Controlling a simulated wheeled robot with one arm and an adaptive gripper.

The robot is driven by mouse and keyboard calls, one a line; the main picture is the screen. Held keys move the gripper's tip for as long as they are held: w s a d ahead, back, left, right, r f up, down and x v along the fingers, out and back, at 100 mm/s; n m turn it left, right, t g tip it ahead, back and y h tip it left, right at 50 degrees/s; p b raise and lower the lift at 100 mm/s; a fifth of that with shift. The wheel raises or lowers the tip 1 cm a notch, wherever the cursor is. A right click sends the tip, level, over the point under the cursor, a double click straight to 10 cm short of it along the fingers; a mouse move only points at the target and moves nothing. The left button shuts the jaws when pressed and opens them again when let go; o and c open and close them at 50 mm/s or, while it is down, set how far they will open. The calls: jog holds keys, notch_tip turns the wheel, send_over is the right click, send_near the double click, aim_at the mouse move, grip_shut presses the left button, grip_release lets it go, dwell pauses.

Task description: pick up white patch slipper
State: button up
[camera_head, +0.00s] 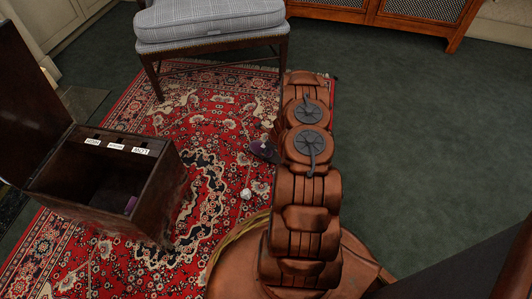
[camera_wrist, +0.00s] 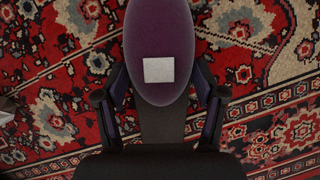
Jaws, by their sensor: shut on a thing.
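The white patch slipper (camera_wrist: 160,30) is dark purple with a square white patch on its upper. In the wrist view it lies lengthwise between the two fingers of my gripper (camera_wrist: 160,92), which is shut on it. Its near part is dark and runs toward the gripper's palm. In the head view a small purple part of the slipper (camera_head: 264,150) shows just left of my arm, over the rug; my arm hides the rest and the gripper. I cannot tell whether it touches the rug.
An open dark wooden box (camera_head: 160,185) with white labels stands on the red patterned rug (camera_head: 215,130) at left; something purple (camera_head: 131,205) is inside. A small whitish object (camera_head: 246,193) lies on the rug. A grey cushioned seat (camera_head: 210,20) stands behind. Green carpet (camera_head: 410,130) at right is clear.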

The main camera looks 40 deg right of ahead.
jog(key=shift+c, duration=1)
